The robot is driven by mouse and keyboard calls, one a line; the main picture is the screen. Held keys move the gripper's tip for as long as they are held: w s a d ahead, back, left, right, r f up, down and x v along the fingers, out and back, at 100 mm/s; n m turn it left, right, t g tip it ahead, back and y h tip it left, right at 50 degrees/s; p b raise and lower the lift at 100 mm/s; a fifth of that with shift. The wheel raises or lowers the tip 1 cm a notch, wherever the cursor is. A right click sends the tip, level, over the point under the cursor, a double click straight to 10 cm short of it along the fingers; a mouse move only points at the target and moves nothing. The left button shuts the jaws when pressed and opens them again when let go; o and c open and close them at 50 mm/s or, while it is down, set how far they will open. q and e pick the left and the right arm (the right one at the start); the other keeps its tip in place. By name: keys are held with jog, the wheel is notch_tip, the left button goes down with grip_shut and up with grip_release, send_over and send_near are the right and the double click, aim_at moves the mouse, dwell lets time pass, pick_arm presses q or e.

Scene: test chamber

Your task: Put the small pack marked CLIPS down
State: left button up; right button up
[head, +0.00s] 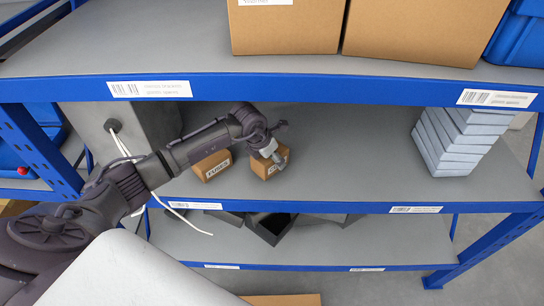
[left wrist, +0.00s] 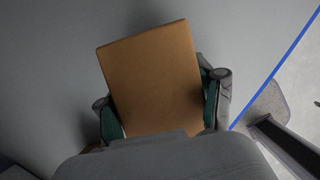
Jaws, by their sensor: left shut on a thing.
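The small brown CLIPS pack (head: 270,165) is at the middle shelf, right of a brown pack marked FUSES (head: 213,166). Its label is partly hidden by my gripper. My left gripper (head: 271,151) reaches in from the left and is shut on the CLIPS pack. In the left wrist view the pack (left wrist: 152,75) sits between the two fingers (left wrist: 163,105), with grey shelf surface behind it. I cannot tell whether the pack touches the shelf. My right gripper is not in view.
The middle shelf (head: 350,160) is clear to the right, up to a stack of pale blue-grey items (head: 458,140). The upper shelf's blue edge (head: 330,90) runs above my arm. Dark bins (head: 268,226) stand on the shelf below. A grey box (head: 125,125) stands at left.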

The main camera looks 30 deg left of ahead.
aim_at(265, 168)
pick_arm(q)
jog(key=shift+f, duration=0.7)
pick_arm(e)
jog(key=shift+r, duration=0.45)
pick_arm(q)
jog(key=o, duration=1.3)
jog(key=b+v, duration=0.2)
jog(key=v, duration=0.4)
jog(key=shift+s+a+r, duration=0.1)
jog(key=shift+s+r, duration=0.25)
jog(key=shift+r, duration=0.3)
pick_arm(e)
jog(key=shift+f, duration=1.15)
